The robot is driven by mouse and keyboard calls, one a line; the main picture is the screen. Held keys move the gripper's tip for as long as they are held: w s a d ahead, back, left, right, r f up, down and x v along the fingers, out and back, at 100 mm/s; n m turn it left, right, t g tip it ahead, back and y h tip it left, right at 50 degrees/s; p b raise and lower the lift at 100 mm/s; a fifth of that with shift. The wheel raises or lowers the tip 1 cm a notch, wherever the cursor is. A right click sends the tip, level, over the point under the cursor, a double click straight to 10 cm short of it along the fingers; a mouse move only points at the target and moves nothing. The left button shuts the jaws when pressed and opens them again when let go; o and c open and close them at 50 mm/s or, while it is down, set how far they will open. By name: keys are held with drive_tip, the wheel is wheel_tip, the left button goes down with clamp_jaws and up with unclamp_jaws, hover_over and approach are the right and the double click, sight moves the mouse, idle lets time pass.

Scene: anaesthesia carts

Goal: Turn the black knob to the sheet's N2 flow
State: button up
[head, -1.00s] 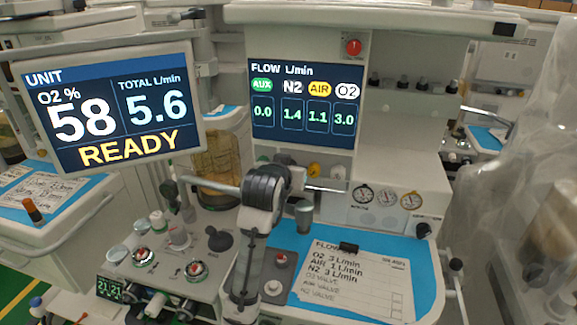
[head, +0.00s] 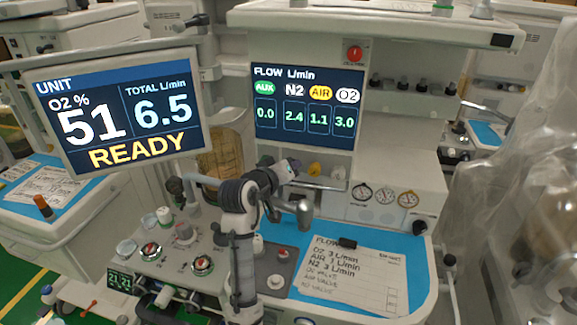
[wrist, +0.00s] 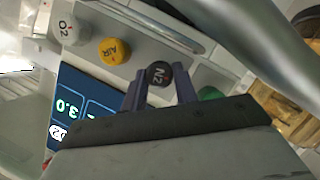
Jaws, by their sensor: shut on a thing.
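The black N2 knob (wrist: 157,75) sits between the two fingers of my gripper (wrist: 158,82) in the wrist view, and the fingers are shut on it. In the head view my gripper (head: 288,168) reaches the ledge under the flow screen and the arm hides the black knob. The flow screen (head: 307,108) reads AUX 0.0, N2 2.4, AIR 1.1 and O2 3.0. The paper sheet (head: 345,275) on the blue mat lists O2 3 L/min, AIR 1 L/min and N2 3 L/min.
The yellow AIR knob (wrist: 112,50) and white O2 knob (wrist: 70,30) stand beside the black one, with a green knob (wrist: 210,93) on its other side. The unit screen (head: 118,110) shows O2 51 %, total 6.5 and READY. A metal rail (wrist: 155,24) runs near the knobs.

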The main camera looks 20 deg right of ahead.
idle(0.3)
drive_tip(key=o, duration=1)
drive_tip(key=b+v, duration=0.3)
drive_tip(key=v, duration=1.1)
drive_tip(key=shift+b, duration=0.3)
drive_tip(key=shift+w, duration=0.1)
